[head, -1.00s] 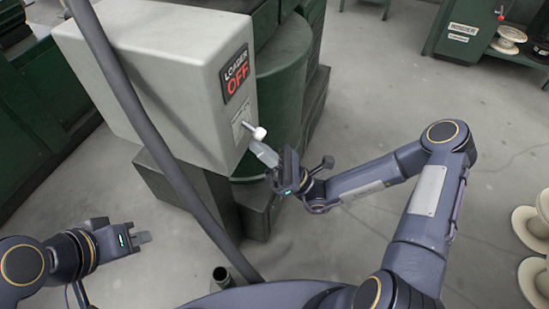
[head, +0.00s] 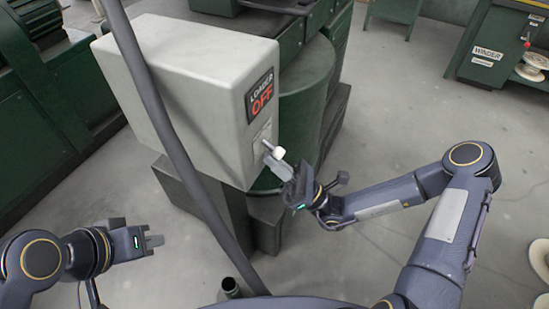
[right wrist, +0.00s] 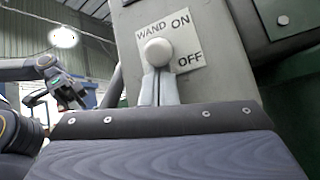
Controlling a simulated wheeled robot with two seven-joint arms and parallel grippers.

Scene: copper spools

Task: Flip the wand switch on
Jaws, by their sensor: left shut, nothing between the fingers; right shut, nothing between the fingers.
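The wand switch (head: 279,152) is a lever with a round white knob on the side of a grey box (head: 190,85). The knob also shows in the right wrist view (right wrist: 158,52), in front of a label (right wrist: 180,30) reading WAND, ON above and OFF below. The box's sign (head: 260,93) reads LOADER OFF. My right gripper (head: 270,160) is shut and empty, its fingertips just below the knob. I cannot tell whether they touch it. My left gripper (head: 160,241) is shut and empty at lower left, well away from the box.
A dark pole (head: 165,125) crosses the head view in front of the box. Green machinery (head: 305,105) stands behind and beside the box. A green winder cabinet (head: 487,57) and pale spools (head: 537,60) are at the far right. The floor right of the box is open.

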